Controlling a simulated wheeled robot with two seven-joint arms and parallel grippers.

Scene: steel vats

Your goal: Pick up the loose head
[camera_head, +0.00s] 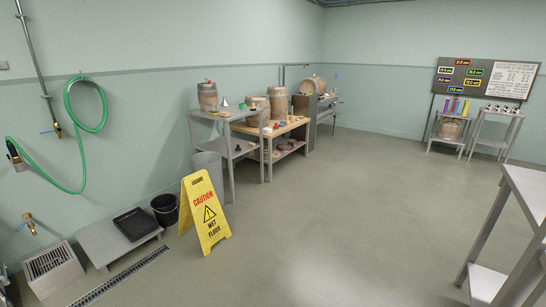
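I cannot make out a loose head for certain at this distance. Small brownish items (285,147) lie on the lower shelf of the wooden-topped bench (277,133), too small to identify. Upright wooden barrels stand at that bench, one at its back (278,102) and one further left (257,105). Neither of my grippers is in view.
A yellow wet-floor sign (205,212) stands before the bench, near a black bucket (165,209) and a low grey platform (104,240). A floor drain (120,276) runs alongside. A steel table (530,190) stands at right. The middle floor is clear.

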